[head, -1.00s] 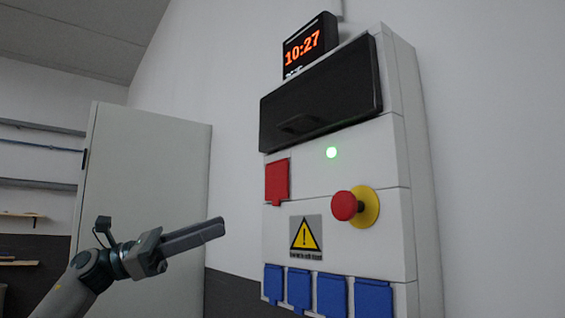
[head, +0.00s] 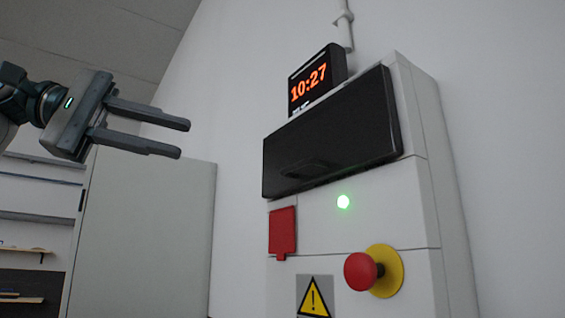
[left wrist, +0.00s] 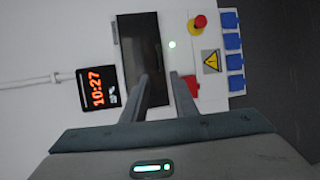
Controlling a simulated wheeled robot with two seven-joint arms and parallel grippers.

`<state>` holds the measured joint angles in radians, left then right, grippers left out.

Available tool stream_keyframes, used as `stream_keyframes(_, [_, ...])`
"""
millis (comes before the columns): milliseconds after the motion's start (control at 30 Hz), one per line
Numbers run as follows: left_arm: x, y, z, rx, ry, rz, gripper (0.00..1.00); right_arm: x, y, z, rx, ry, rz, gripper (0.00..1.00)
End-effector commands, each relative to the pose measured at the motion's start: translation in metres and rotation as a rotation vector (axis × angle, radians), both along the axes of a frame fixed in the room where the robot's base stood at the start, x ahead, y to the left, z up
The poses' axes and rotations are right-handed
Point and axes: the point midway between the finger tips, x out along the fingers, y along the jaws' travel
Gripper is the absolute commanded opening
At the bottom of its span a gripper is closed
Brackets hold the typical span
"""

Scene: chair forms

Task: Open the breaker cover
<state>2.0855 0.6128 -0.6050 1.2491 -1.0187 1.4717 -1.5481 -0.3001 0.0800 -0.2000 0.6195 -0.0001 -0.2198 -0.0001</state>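The breaker cover (head: 335,128) is a dark, wide panel on the upper front of a white wall box (head: 320,232). It is shut, with a darker raised handle shape (head: 308,168) near its lower edge. In the left wrist view the cover (left wrist: 143,50) shows turned on its side, beyond the fingers. My left gripper (head: 185,139) is open and empty, to the left of the cover and apart from it. It also shows in the left wrist view (left wrist: 158,82), with a gap between its fingers. My right gripper is not in view.
A clock (head: 317,80) reading 10:27 sits above the cover. Below it are a green light (head: 343,202), a red flap (head: 283,231), a red emergency button (head: 362,271) and a warning sign (head: 314,297). Blue sockets (left wrist: 233,41) show in the left wrist view. A grey cabinet (head: 150,235) stands left.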

Motion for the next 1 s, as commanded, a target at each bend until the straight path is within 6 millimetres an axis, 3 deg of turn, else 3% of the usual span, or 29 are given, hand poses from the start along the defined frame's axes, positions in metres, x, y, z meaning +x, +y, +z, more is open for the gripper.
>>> stream_keyframes(467, [0.004, -0.012, -0.002, -0.001, 0.004, 0.0, 0.26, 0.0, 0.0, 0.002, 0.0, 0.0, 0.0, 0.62])
stream_keyframes(667, [0.009, -0.038, -0.007, 0.001, 0.004, -0.003, 0.26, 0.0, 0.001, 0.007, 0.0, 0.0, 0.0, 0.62])
stream_keyframes(1000, [0.022, -0.096, -0.016, 0.0, 0.003, -0.004, 0.26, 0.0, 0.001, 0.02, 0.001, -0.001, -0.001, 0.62])
